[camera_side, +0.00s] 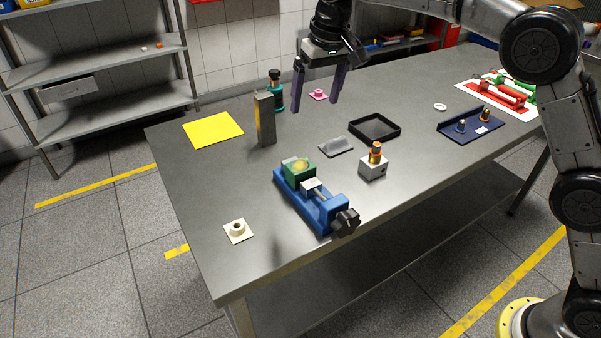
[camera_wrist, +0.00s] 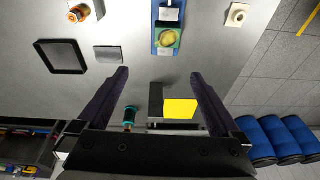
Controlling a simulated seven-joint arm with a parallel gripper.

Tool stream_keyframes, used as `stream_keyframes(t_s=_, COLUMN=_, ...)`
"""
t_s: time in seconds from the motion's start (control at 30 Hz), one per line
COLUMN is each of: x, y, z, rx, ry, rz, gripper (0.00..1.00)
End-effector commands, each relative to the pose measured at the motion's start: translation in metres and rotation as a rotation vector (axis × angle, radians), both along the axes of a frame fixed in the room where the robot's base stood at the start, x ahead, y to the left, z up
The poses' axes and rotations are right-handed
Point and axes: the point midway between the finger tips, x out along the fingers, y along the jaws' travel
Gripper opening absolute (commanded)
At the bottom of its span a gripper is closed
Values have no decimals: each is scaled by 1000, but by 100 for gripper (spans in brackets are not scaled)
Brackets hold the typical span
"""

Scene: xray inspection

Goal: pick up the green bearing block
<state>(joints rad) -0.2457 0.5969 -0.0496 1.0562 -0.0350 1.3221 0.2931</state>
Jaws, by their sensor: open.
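The green bearing block (camera_side: 296,181) sits at the far end of a blue vise (camera_side: 322,211), with a yellowish round insert on its top. In the wrist view the green block (camera_wrist: 177,48) shows at the upper middle, above and a little right of the gap between my fingers. My gripper (camera_side: 315,105) is open and empty, with two dark fingers pointing down over the table. It is apart from the block, behind it and higher up.
A tall grey block (camera_side: 265,120) and a teal bottle (camera_side: 276,92) stand left of my gripper. A black tray (camera_side: 375,128), a grey plate (camera_side: 336,147) and a white block with an orange-topped fitting (camera_side: 373,168) lie right of the vise. A pale flanged part (camera_side: 237,232) lies at front left.

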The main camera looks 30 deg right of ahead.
Motion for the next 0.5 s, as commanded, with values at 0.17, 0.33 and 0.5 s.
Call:
stream_keyframes(t_s=0.17, x=11, y=20, z=-53, rx=-20, ry=77, rz=30, gripper=100)
stream_keyframes(t_s=0.33, x=10, y=26, z=-75, rx=-27, ry=100, rz=41, gripper=100)
stream_keyframes(t_s=0.5, x=13, y=25, z=-105, rx=-28, ry=103, rz=40, gripper=100)
